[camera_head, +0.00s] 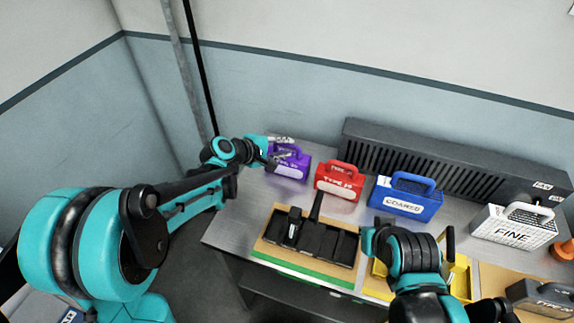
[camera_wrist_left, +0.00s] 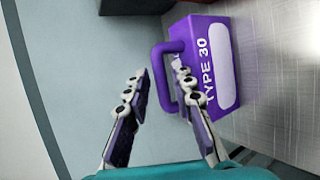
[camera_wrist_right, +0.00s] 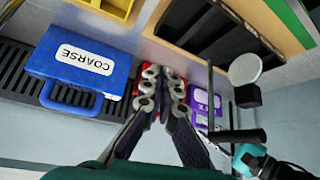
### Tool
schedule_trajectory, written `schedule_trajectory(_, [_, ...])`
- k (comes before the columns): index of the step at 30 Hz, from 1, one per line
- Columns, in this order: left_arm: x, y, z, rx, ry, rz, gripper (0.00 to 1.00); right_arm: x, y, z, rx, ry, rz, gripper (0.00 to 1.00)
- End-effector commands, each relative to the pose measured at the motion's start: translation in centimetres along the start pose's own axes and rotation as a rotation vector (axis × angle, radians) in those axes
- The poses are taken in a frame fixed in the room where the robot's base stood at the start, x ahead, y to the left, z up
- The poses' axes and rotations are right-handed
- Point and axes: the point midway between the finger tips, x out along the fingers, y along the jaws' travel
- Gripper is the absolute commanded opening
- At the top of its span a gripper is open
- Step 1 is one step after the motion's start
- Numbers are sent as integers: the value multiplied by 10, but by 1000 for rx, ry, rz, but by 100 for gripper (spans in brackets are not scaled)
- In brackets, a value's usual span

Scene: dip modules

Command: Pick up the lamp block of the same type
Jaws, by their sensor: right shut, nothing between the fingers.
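The purple lamp block marked TYPE 30 (camera_wrist_left: 215,75) has a loop handle; in the head view (camera_head: 292,166) it stands at the bench's left end. My left gripper (camera_wrist_left: 160,88) is open at the purple block, its fingers on either side of the handle's bar in the picture; contact is unclear. The red block (camera_head: 339,181), the blue COARSE block (camera_head: 404,200) and the white FINE block (camera_head: 514,228) stand in a row to its right. My right gripper (camera_wrist_right: 164,82) is shut and empty, covering part of the red block in the right wrist view.
A wooden tray with black slots (camera_head: 262,247) lies at the bench's front, a black post rising from it. Yellow trays (camera_head: 461,285) are to its right, near my right arm. A dark slotted vent (camera_head: 440,160) runs behind the blocks. An orange object (camera_head: 563,249) sits far right.

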Motion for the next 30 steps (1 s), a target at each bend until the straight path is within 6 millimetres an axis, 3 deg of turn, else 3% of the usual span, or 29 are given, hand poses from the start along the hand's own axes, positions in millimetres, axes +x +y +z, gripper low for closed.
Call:
schedule_trajectory(3, [22,-2,4,3,-3,-2,24,10,0,8,0,0,0,0])
schedule_trajectory(7, [36,-1,3,3,-1,-1,24,14,0,10,0,0,0,0])
schedule_trajectory(13, [36,1,3,2,0,-1,24,13,0,9,0,0,0,0])
schedule_trajectory(16, [36,1,3,2,0,-1,0,13,0,9,0,0,0,0])
schedule_trajectory(30, [33,5,4,3,0,-1,0,10,0,8,0,0,0,0])
